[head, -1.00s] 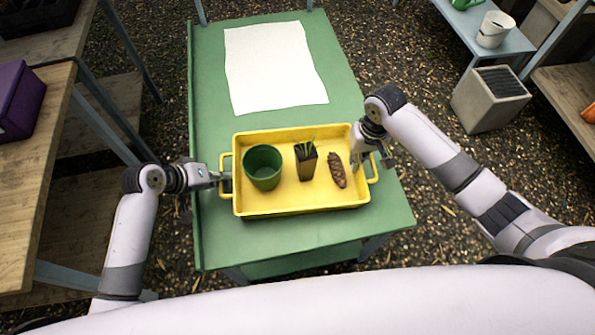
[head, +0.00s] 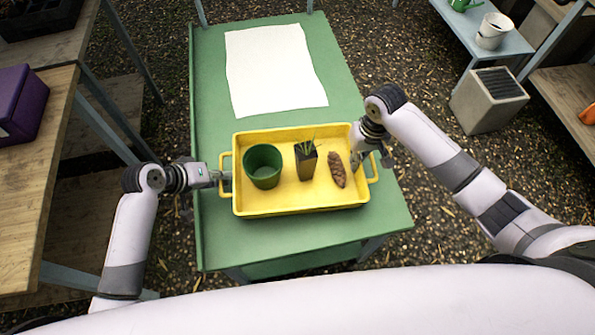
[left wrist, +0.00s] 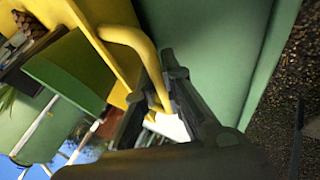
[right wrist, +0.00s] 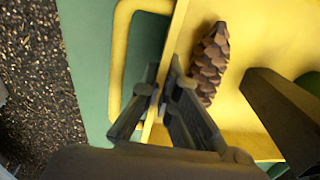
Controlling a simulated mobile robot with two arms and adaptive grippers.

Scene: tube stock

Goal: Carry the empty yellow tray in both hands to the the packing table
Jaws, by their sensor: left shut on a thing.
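The yellow tray (head: 300,208) rests on the green table (head: 300,233). It is not empty: a green pot (head: 263,166), a dark square pot with a seedling (head: 306,163) and a brown cone (head: 337,169) stand or lie in it. My left gripper (head: 225,178) is shut on the tray's left handle, which also shows in the left wrist view (left wrist: 130,40). My right gripper (head: 364,160) is at the tray's right end. In the right wrist view its fingertips (right wrist: 162,75) are close together, over the tray's wall beside the handle (right wrist: 118,50); their grip is unclear.
A white sheet (head: 277,68) lies on the green table beyond the tray. A wooden table with a purple box (head: 22,105) stands at left. A grey slatted bin (head: 488,98) and a blue bench with a white pot (head: 494,30) are at right. Gravel floor lies between.

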